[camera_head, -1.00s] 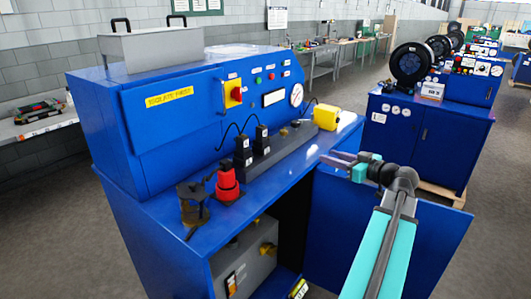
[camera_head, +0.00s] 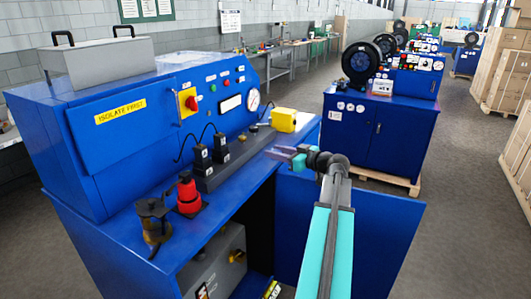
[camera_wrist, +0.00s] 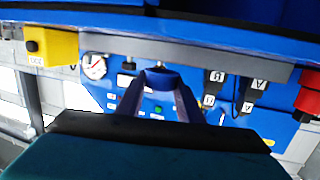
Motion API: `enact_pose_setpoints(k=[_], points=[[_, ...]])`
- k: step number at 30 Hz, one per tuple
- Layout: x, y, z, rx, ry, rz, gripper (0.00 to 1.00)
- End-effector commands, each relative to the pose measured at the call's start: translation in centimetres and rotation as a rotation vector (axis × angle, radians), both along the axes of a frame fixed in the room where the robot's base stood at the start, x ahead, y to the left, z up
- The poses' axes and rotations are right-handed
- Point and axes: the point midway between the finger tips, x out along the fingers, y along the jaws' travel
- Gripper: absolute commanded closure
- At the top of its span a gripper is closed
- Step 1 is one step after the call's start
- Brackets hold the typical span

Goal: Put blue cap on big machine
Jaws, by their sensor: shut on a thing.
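The big blue machine (camera_head: 70,150) fills the left half of the head view, with a yellow label, a control panel and a blue ledge. My gripper (camera_head: 284,153) is over the right end of that ledge, near the yellow box. In the wrist view my gripper (camera_wrist: 160,88) is shut on a round blue cap (camera_wrist: 162,78), held between the fingertips. The cap appears apart from the machine. In the head view I cannot make out the cap clearly.
On the ledge are a yellow box (camera_head: 283,119), black switches (camera_head: 201,160), a red knob (camera_head: 188,195) and a dark bracket (camera_head: 153,220). A grey case (camera_head: 95,60) sits on top. Another blue machine (camera_head: 375,130) and wooden crates (camera_head: 500,75) stand to the right, with floor between.

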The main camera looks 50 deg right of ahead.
Motion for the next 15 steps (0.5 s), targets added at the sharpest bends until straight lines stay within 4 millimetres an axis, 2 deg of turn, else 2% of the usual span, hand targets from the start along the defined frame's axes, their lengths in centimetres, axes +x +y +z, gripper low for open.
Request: enact_pose_setpoints(k=[1,9,15], points=[[1.0,-0.4,0.1,0.001,0.001,0.002,0.87],[5.3,-1.3,-0.3,-0.001,0.0,0.002,0.87],[7.2,-1.7,-0.7,0.0,0.0,0.001,0.87]])
